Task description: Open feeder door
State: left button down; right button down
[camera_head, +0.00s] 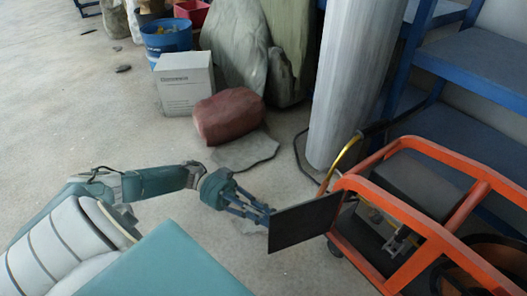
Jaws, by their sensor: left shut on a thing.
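The feeder door (304,224) looks like a flat dark panel, standing upright at the left side of an orange tubular frame (420,222). Its right edge is by the frame and its left edge points out over the floor. My left gripper (262,214) comes in from the left and is shut on the door's left edge. The fingertips meet the panel near its upper left corner. The joint between door and frame is not clear. My right gripper is not in view.
A large grey cylinder (345,80) stands behind the frame. Blue shelving (480,62) is at the right. A reddish rock (228,115), a white box (185,84) and a blue bucket (165,38) stand farther back.

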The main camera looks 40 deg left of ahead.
pick_arm(q)
jog(key=shift+w+d+r, duration=0.2)
jog(key=shift+w, duration=0.25)
jog(key=c, duration=1.7)
grip_release()
jog(key=shift+o, duration=0.2)
jog(key=shift+w+d+f, duration=0.1)
jog(key=shift+d, duration=0.05)
jog(key=s+a, duration=0.1)
jog(key=a, duration=0.6)
jog(key=shift+a, duration=0.25)
